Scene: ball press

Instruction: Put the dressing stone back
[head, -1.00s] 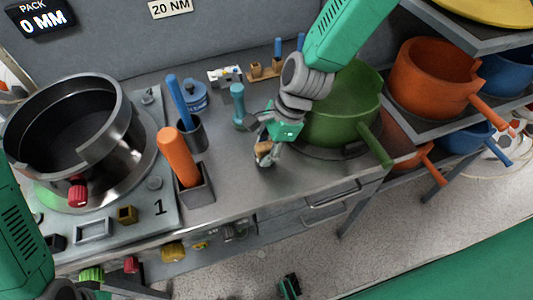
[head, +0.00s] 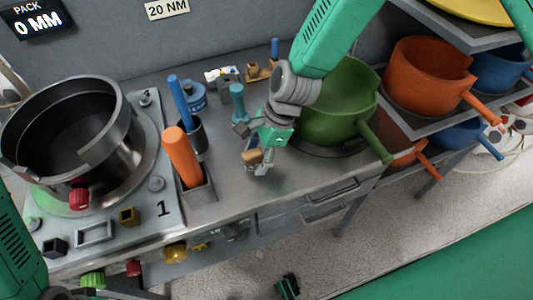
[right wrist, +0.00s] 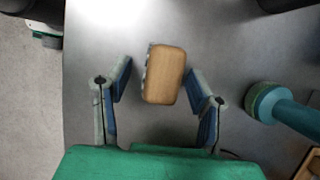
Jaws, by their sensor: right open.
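The dressing stone, a tan block with a ragged grey-white left edge, lies between the spread fingers of my right gripper in the right wrist view (right wrist: 165,75). Gaps show on both sides of it, so the fingers look clear of it. In the head view, a small tan piece of the stone (head: 253,156) shows at the fingertips of my right gripper (head: 257,163), low over the grey bench (head: 230,188). Whether the stone rests on the bench is hard to tell. My right gripper is open.
A teal tool (head: 237,100) stands behind my right gripper, and a green pot (head: 338,105) stands to its right. An orange-handled tool (head: 183,155) in a holder and a large steel pan (head: 70,130) are to the left. Bare bench lies in front of the gripper.

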